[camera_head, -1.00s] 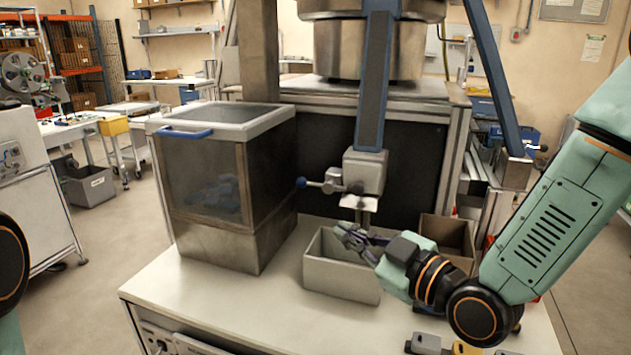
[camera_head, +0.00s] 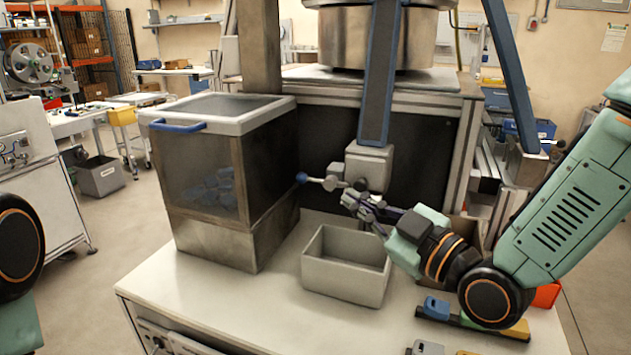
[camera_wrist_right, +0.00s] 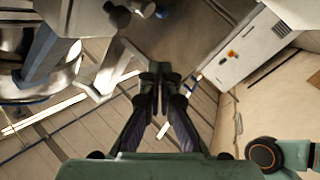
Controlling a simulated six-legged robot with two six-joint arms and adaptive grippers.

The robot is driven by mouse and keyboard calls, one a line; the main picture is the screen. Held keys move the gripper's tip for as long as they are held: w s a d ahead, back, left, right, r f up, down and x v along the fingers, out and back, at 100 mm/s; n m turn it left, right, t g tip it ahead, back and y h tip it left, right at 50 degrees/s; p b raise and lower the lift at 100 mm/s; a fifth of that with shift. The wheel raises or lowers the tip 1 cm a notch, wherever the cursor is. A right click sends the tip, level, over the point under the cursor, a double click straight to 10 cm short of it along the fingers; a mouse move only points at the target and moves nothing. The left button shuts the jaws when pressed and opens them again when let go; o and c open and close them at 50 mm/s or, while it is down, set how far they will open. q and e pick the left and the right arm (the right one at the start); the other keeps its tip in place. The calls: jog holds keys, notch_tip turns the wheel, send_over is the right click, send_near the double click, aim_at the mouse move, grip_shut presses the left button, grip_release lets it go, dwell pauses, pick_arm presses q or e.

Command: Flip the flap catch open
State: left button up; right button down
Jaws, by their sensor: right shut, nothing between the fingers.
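The flap catch is a lever with a blue ball end (camera_head: 302,178), sticking out to the left of a grey block (camera_head: 368,165) at the foot of the blue chute (camera_head: 379,75). The lever points roughly level, its ball near the clear-sided box. My right gripper (camera_head: 352,201) is shut and empty, just below the block and to the right of the ball. I cannot tell whether it touches the catch. In the right wrist view its fingertips (camera_wrist_right: 160,70) are together. The flap under the block is hidden behind the gripper. My left gripper is out of view.
An open grey bin (camera_head: 345,280) stands on the white table (camera_head: 235,308) below the gripper. The clear-sided box with a blue handle (camera_head: 178,126) stands to the left. Blue and yellow pieces (camera_head: 470,320) lie at the front right. The table's front left is clear.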

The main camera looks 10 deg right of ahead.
aim_at(313, 181)
jog(key=x, duration=0.4)
jog(key=f+x, duration=0.1)
jog(key=x, duration=0.3)
jog(key=f+x, duration=0.1)
jog(key=x, duration=0.3)
jog(key=shift+w+d, duration=0.35)
jog(key=shift+w, duration=0.1)
jog(key=shift+w+f, duration=0.2)
jog(key=shift+w, duration=0.1)
jog(key=shift+d+p, duration=0.15)
jog(key=shift+p, duration=0.15)
jog(key=shift+g, duration=0.3)
jog(key=shift+a, duration=0.2)
